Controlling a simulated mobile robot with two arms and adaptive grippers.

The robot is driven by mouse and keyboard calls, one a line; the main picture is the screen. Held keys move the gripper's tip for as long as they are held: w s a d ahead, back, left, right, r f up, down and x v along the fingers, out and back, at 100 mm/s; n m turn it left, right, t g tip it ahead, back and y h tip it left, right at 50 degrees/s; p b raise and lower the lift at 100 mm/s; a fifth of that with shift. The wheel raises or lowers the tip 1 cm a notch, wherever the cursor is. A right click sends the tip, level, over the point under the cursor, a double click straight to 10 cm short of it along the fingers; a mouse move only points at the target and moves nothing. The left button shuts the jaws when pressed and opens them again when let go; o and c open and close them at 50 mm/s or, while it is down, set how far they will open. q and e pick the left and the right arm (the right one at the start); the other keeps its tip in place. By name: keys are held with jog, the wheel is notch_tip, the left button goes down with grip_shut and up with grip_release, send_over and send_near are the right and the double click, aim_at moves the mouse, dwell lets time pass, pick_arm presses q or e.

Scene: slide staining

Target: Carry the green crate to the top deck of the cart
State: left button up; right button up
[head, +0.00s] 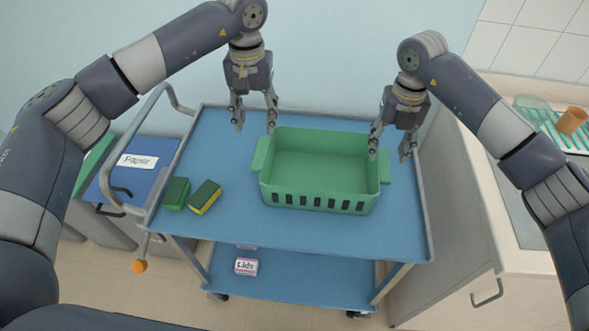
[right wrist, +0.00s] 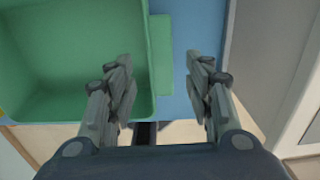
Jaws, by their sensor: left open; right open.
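The green crate (head: 318,167) stands upright and empty on the blue top deck (head: 230,230) of the cart. It has a handle tab on its left and right sides. My left gripper (head: 254,116) is open and empty, above and behind the crate's left handle. My right gripper (head: 391,146) is open and empty, near the crate's right handle. In the right wrist view the crate (right wrist: 70,60) is at the left, and its handle (right wrist: 160,55) lies ahead between the open fingers (right wrist: 160,85). I see no grip on the crate by either gripper.
Two green and yellow sponges (head: 205,197) lie on the deck left of the crate. A box labelled Lids (head: 246,266) is on the lower deck. A blue bin labelled Paper (head: 150,178) stands left of the cart. A counter (head: 475,180) with a drying rack is at the right.

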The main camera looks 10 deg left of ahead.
notch_tip(320, 180, up, 6)
jog(key=shift+f, duration=0.2)
dwell(0.5)
